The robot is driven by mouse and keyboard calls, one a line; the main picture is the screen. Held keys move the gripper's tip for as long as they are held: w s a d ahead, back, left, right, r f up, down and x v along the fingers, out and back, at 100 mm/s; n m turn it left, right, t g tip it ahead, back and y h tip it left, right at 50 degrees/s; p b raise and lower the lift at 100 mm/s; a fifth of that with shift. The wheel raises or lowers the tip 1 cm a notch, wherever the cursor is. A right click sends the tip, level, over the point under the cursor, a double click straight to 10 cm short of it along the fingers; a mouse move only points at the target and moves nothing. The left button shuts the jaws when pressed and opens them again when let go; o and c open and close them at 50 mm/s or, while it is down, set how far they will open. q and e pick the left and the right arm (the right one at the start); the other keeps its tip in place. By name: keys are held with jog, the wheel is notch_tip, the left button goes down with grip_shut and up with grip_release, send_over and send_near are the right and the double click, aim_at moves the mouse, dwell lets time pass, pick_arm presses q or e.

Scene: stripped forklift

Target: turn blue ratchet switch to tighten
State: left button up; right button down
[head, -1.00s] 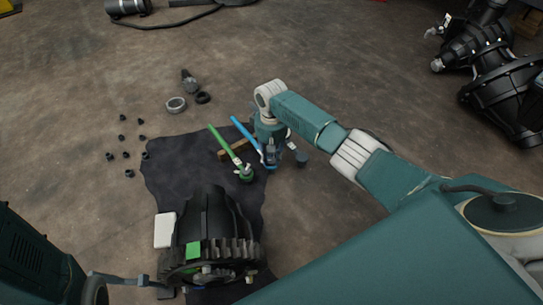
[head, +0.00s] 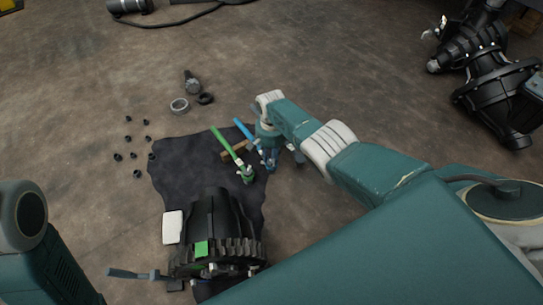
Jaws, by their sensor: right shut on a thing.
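The blue ratchet (head: 245,131) lies on the dark cloth (head: 177,168), its handle pointing up and left and its head end at my right gripper. My right gripper (head: 269,160) comes down over that end and is shut on the ratchet. The small switch on the head is hidden or too small to make out. A green ratchet (head: 226,145) lies just left of the blue one, close beside it.
A black gear housing (head: 215,230) stands on the cloth's near part, with a white block (head: 172,227) beside it. Several small dark bolts (head: 133,156) and a metal ring (head: 180,106) lie left.

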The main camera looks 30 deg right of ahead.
jog(key=m, duration=0.4)
jog(key=shift+m, duration=0.3)
jog(key=shift+m+p, duration=0.3)
jog(key=shift+m, duration=1.6)
jog(key=c, duration=1.4)
grip_release()
jog(key=shift+c, duration=0.2)
jog(key=shift+r, duration=0.1)
jog(key=shift+w+r, duration=0.15)
jog(key=shift+r, duration=0.35)
notch_tip(320, 180, up, 11)
